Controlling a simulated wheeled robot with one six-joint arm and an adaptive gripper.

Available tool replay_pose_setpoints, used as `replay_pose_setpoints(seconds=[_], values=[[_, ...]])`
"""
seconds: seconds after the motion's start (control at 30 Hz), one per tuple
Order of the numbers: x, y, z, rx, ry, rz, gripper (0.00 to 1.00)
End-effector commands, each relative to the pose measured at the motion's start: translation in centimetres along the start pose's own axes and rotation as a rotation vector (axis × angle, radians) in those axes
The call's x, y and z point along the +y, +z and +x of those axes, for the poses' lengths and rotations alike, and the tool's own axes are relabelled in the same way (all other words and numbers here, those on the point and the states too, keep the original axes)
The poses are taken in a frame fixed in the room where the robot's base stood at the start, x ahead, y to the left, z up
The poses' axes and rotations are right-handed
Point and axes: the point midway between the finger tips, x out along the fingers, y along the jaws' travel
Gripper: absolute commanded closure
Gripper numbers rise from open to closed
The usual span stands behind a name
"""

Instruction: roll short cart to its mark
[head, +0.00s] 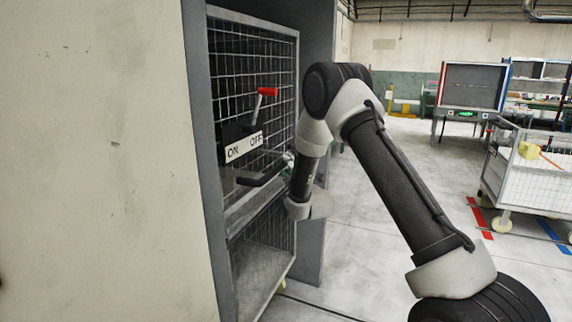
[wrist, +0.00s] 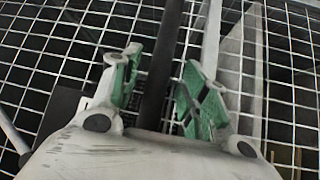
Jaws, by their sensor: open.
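A tall wire-mesh cage (head: 253,85) with a pale frame stands inside a grey steel frame at left; a small pale castor shows under it. A black bar handle (head: 258,178) sticks out from its front. My gripper (wrist: 160,85) is open at this bar; in the wrist view the black bar (wrist: 163,60) runs between the two green-padded fingers, with mesh behind. In the head view my wrist partly hides the fingers. The frames do not settle which one is the short cart.
A red floor strip (head: 479,217) and a blue strip (head: 552,237) lie by the right cart. An ON/OFF plate (head: 244,146) and a red-gripped lever (head: 268,91) are in front of the cage. A bench with a dark panel (head: 472,87) stands behind. The middle floor is clear.

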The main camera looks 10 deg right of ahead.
Motion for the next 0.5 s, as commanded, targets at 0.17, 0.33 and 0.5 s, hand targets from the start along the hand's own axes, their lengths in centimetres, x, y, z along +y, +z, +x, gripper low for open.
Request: replay_pose_setpoints(seconds=[0.17,0.33,0.5], values=[[-0.1,0.0,2.6,0.0,0.0,0.001,0.56],[0.0,0.0,3.6,0.0,-0.001,0.001,0.56],[0.0,0.0,3.7,0.0,-0.002,0.002,0.56]])
